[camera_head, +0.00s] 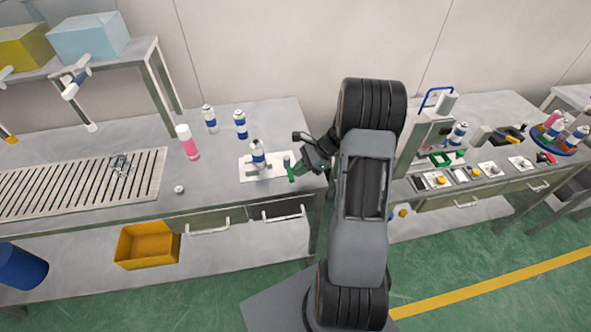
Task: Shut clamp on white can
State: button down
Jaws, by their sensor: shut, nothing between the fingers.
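A white can (258,158) with a blue band stands upright on a white base plate (246,174) on the steel bench. Grey clamp parts sit beside the can on this plate, and a green handle (290,172) stands at the plate's right side. My gripper (299,164) is shut and empty right by the green handle. I cannot tell whether it touches the handle. How tightly the clamp sits around the can is too small to tell.
White-and-blue cans (240,127) and a pink can (188,147) stand behind and left of the plate. A small round piece (179,189) lies near the front edge. A slatted grate (75,185) covers the left. A crimping machine (425,135) stands on the right bench.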

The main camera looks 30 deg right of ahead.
jog(key=shift+s+a, duration=0.1)
jog(key=shift+a, duration=0.2)
